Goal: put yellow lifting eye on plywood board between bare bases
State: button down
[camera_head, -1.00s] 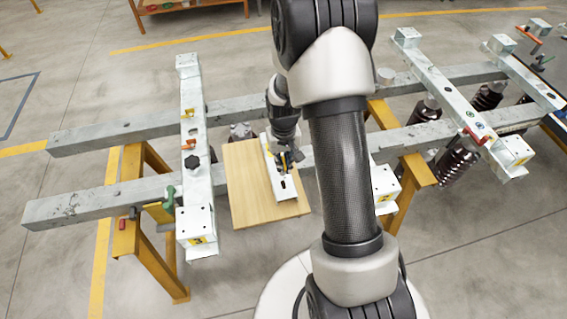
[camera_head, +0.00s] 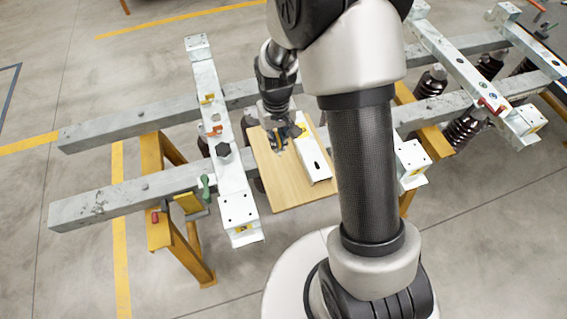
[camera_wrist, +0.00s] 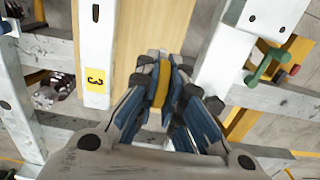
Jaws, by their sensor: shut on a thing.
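My gripper (camera_head: 279,143) points down over the plywood board (camera_head: 284,192), left of a white slotted channel. In the wrist view, its blue-padded fingers (camera_wrist: 163,88) are shut on the yellow lifting eye (camera_wrist: 163,82), seen as a narrow yellow band between the pads. The plywood board also shows there (camera_wrist: 140,30) behind the fingers. I cannot tell whether the lifting eye touches the board. The board lies between a long white steel base (camera_head: 236,186) on its left and another white base (camera_head: 411,157) on its right, partly hidden by my arm.
The white slotted channel (camera_head: 313,160) lies on the board; its yellow label marked 3 (camera_wrist: 96,84) shows in the wrist view. Two grey beams (camera_head: 120,195) on yellow trestles (camera_head: 180,240) carry the bases. A green-handled item (camera_head: 205,187) sits by the left base. The board's front part is clear.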

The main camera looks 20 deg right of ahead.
notch_tip(320, 180, down, 16)
jog(key=b, duration=0.4)
jog(key=shift+d+f, duration=0.1)
jog(key=shift+f, duration=0.15)
jog(key=shift+r, duration=0.1)
jog(key=c, duration=2.2)
grip_release()
jog(key=shift+f+b, duration=0.25)
jog(key=shift+b, duration=0.05)
jog(key=o, duration=0.5)
jog(key=shift+r, duration=0.1)
